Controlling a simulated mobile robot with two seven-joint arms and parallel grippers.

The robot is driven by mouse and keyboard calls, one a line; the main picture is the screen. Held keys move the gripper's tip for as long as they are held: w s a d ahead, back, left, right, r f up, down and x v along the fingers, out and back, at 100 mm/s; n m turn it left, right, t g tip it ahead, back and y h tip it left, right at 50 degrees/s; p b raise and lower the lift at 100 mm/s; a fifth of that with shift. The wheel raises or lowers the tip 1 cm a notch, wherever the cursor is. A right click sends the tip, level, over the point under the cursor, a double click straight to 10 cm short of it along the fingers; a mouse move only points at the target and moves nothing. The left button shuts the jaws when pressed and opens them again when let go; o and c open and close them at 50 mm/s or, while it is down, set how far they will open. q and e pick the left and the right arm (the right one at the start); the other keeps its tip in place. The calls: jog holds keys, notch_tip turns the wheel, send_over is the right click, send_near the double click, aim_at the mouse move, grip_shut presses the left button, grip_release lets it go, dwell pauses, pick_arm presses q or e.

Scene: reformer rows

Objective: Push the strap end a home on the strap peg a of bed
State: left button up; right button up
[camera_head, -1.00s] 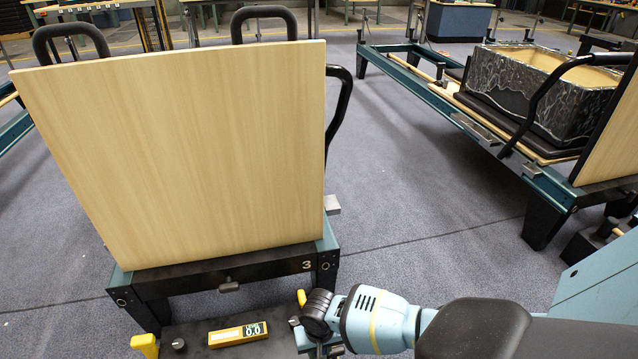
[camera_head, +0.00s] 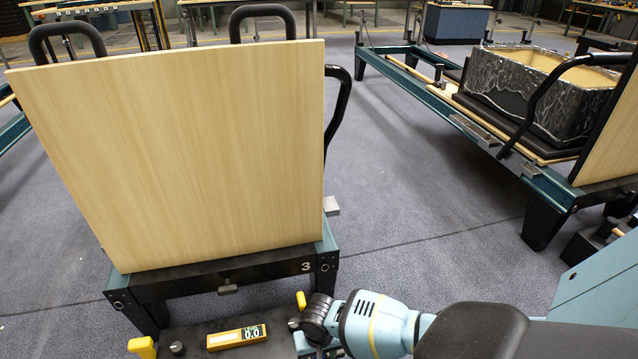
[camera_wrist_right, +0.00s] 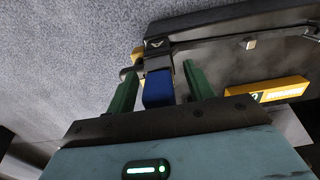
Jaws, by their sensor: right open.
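In the right wrist view my right gripper (camera_wrist_right: 160,70) is open, its two green fingers apart. A blue piece (camera_wrist_right: 158,88), perhaps the strap end, lies between the fingers, and a gap shows on its right side. A dark fitting with a pale metal part (camera_wrist_right: 158,60) is just beyond the blue piece. I cannot make out the strap peg for certain. In the head view my right wrist (camera_head: 318,318) is at the near right corner of the bed marked 3 (camera_head: 275,268); its fingers are hidden there. My left gripper is not in view.
A large upright wooden board (camera_head: 190,160) stands on the bed's end. A yellow gauge (camera_head: 237,337) lies on the dark near platform, with yellow levers (camera_head: 143,347) either side. Another bed (camera_head: 480,140) with a dark box (camera_head: 545,95) stands at right. Open floor (camera_head: 420,220) lies between.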

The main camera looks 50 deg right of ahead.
notch_tip(320, 180, up, 7)
jog(key=p, duration=0.3)
jog(key=shift+f+p, duration=0.15)
jog(key=shift+p, duration=0.15)
jog(key=shift+r, duration=0.55)
